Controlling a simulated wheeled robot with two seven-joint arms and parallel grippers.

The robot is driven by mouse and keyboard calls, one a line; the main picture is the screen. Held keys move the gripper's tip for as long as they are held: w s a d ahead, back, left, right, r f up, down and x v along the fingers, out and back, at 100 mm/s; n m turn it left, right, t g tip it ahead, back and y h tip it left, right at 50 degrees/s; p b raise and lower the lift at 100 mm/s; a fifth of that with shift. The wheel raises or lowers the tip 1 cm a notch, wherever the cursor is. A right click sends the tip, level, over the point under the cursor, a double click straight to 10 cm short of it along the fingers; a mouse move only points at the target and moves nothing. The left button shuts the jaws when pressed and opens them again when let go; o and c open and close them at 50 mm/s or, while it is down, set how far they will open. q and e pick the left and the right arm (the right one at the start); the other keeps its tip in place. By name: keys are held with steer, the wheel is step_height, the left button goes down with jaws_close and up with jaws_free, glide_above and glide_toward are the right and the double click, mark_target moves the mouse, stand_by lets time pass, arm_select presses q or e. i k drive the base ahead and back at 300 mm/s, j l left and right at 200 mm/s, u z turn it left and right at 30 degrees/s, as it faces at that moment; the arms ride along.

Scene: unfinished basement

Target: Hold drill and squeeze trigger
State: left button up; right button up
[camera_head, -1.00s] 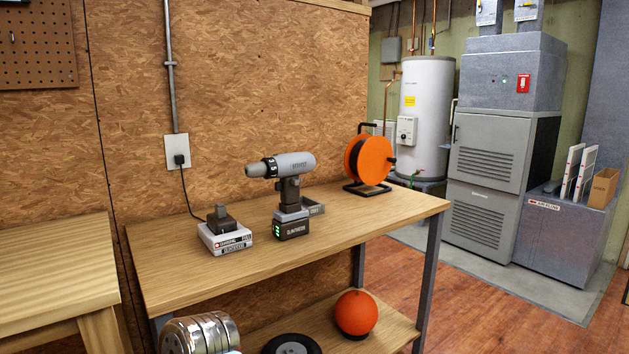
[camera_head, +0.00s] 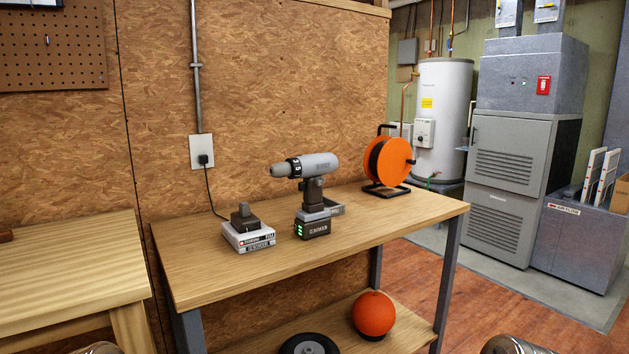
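A grey and black cordless drill (camera_head: 312,190) stands upright on its battery on the wooden workbench (camera_head: 200,290). Its chuck points left, and green lights show on the battery (camera_head: 313,228). The trigger side of the handle is small and dark, so I cannot make out the trigger clearly. Nothing touches the drill. Neither of my grippers is in view. Only small metallic parts, apparently of my arms, show at the bottom edge, left and right.
A charger (camera_head: 248,238) sits left of the drill, its cord running to a wall outlet (camera_head: 202,151). An orange cable reel (camera_head: 390,162) stands to the right. An orange ball (camera_head: 373,314) and a black wheel (camera_head: 309,345) are on the lower shelf. The bench front is clear.

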mark_target(301, 185)
steer(key=i+l+u, duration=0.35)
steer(key=l, duration=0.2)
steer(key=i+l+u, duration=0.35)
steer(key=l, duration=0.3)
steer(key=i+l+u, duration=0.2)
steer(key=l, duration=0.15)
steer(key=i+l+u, duration=0.15)
steer(key=l, duration=0.2)
steer(key=k, duration=0.7)
steer(key=i, duration=0.5)
